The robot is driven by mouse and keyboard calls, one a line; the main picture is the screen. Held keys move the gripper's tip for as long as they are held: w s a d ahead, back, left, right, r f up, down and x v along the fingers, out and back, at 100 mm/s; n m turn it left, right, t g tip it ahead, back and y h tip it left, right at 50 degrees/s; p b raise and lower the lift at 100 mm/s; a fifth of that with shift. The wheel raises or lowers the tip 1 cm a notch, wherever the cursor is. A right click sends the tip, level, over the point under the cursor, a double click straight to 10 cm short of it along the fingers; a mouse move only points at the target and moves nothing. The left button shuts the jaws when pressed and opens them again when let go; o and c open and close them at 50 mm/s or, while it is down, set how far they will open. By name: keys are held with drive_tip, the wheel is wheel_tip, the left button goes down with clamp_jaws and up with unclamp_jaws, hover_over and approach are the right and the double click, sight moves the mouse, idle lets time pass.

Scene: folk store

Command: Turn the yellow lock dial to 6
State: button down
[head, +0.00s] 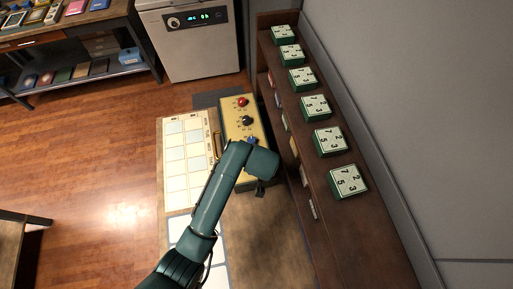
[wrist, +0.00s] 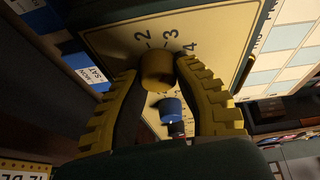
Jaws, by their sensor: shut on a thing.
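The yellow lock dial (wrist: 157,66) is between the two yellow-and-black fingers of my gripper (wrist: 158,76) in the wrist view. The fingers are closed in on it from both sides. The numbers 2, 3 and 4 show on the panel beyond the dial; 6 is not visible, and I cannot make out where the dial points. A blue dial (wrist: 172,110) shows between the fingers, nearer the palm. In the head view, my arm hides the yellow dial on the cream lock box (head: 229,108).
A red dial (head: 242,101) and a dark green dial (head: 246,120) are farther along the box. A chart of pale squares (head: 174,160) lies left of it. A dark wooden shelf (head: 350,235) with several numbered green blocks stands close on the right.

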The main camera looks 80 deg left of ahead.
drive_tip(key=shift+s, duration=0.1)
drive_tip(key=m+t+p, duration=0.1)
drive_tip(key=m+p, duration=0.1)
drive_tip(key=p, duration=0.1)
drive_tip(key=shift+m, duration=0.4)
drive_tip(key=m+t+p, duration=0.1)
drive_tip(key=m, duration=0.1)
drive_tip(key=shift+m+h+p, duration=0.35)
drive_tip(key=shift+m+h, duration=0.05)
drive_tip(key=m+p, duration=0.1)
drive_tip(key=m, duration=0.1)
drive_tip(key=shift+f+m+t+h, duration=0.1)
drive_tip(key=shift+m+t+h, duration=0.2)
drive_tip(key=shift+t, duration=0.1)
drive_tip(key=m+h, duration=0.1)
drive_tip(key=m, duration=0.2)
drive_tip(key=shift+m+t+p, duration=0.3)
drive_tip(key=shift+t, duration=0.1)
drive_tip(key=m+h, duration=0.1)
drive_tip(key=m, duration=0.2)
drive_tip(key=m+h+b, duration=0.1)
drive_tip(key=m, duration=0.2)
drive_tip(key=shift+w+f+t+h, duration=0.15)
drive_tip(key=shift+w+t+h, duration=0.05)
drive_tip(key=shift+t+h, duration=0.1)
drive_tip(key=m+h+b, duration=0.1)
drive_tip(key=m, duration=0.2)
drive_tip(key=m+g+h+b, duration=0.1)
drive_tip(key=m, duration=0.2)
drive_tip(key=shift+d, duration=0.15)
